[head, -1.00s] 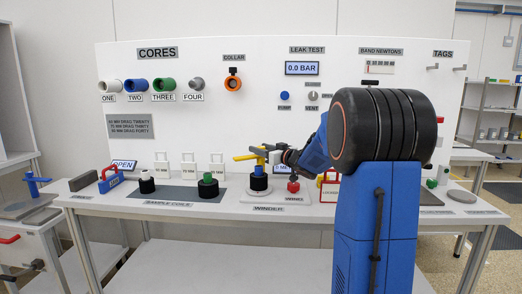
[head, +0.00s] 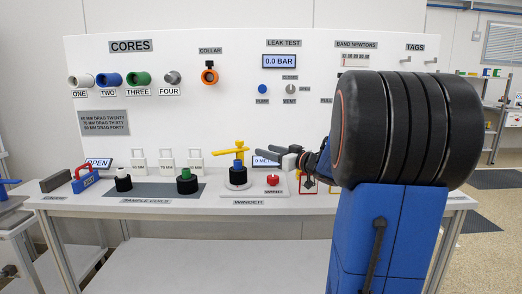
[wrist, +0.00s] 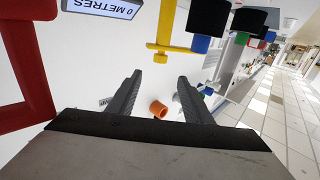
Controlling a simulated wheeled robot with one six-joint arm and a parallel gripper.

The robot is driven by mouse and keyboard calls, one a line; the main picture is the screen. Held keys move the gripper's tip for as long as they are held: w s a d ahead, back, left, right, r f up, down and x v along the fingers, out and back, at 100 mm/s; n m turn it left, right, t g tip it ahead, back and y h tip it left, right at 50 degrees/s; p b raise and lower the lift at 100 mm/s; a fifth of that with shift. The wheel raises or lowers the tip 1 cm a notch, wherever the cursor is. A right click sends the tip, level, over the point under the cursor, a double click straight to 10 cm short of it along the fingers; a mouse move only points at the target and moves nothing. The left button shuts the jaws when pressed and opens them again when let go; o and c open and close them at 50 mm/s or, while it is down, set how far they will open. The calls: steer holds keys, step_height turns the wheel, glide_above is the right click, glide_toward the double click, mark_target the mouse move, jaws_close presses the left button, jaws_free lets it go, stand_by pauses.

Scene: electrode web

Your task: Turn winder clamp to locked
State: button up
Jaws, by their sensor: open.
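The winder clamp is a yellow lever (head: 231,151) on a post at the winder (head: 241,194). Its arm extends to the left in the head view. The black roll with a blue core (head: 238,175) stands upright on the winder's round base beside it. My gripper (head: 262,153) is open and empty, to the right of the clamp and apart from it. In the wrist view the open fingers (wrist: 157,82) point towards the yellow clamp (wrist: 164,48), with a gap between. The black roll (wrist: 207,14) shows at the top there. I cannot tell whether the clamp is locked.
The red wind button (head: 273,180) and the 0 METRES display (head: 264,161) are close to my gripper. A red frame (wrist: 38,78) is at the left in the wrist view. A black coil with a green core (head: 187,182) stands left of the winder. The board is behind.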

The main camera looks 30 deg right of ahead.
steer(key=shift+s+d, duration=0.1)
steer(key=shift+s, duration=0.35)
